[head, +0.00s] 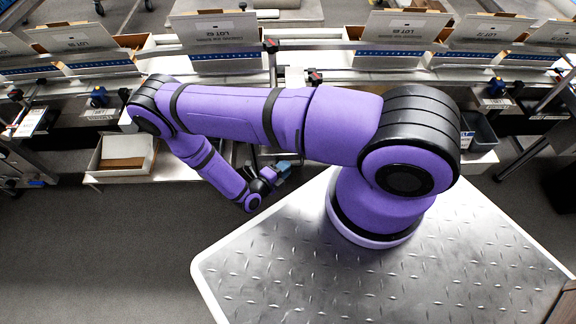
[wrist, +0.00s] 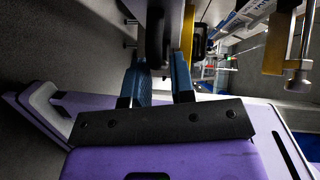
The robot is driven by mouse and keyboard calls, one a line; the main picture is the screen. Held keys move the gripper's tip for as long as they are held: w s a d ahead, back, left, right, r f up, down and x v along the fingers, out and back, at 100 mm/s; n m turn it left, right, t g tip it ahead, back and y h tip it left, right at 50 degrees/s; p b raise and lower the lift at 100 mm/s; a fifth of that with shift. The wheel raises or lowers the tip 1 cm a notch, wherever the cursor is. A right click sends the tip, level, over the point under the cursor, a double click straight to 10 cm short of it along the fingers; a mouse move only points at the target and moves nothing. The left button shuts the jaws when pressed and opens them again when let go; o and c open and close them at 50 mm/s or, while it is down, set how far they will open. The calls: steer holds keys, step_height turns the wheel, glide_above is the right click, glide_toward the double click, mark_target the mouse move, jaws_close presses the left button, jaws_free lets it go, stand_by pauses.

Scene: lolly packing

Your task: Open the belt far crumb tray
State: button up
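My gripper (head: 281,172) is low beside the front edge of the belt structure in the head view, small and partly hidden by my arm. In the wrist view its two blue fingers (wrist: 158,72) stand apart. A dark upright piece with a rounded end (wrist: 157,45) shows between and beyond the fingertips; contact with it cannot be made out. I cannot tell whether this piece belongs to the belt far crumb tray. No crumb tray is clearly recognisable in either view, and my arm covers part of the belt front.
A white box with brown contents (head: 124,152) stands on a low shelf at left. A grey bin (head: 480,132) is at right. Cartons marked LOT (head: 222,40) line the back. In the wrist view, a yellow upright part (wrist: 277,42) stands at right. Floor at lower left is clear.

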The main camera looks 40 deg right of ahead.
steer(key=v, duration=0.8)
steer(key=shift+a, duration=0.3)
steer(key=shift+s, duration=0.15)
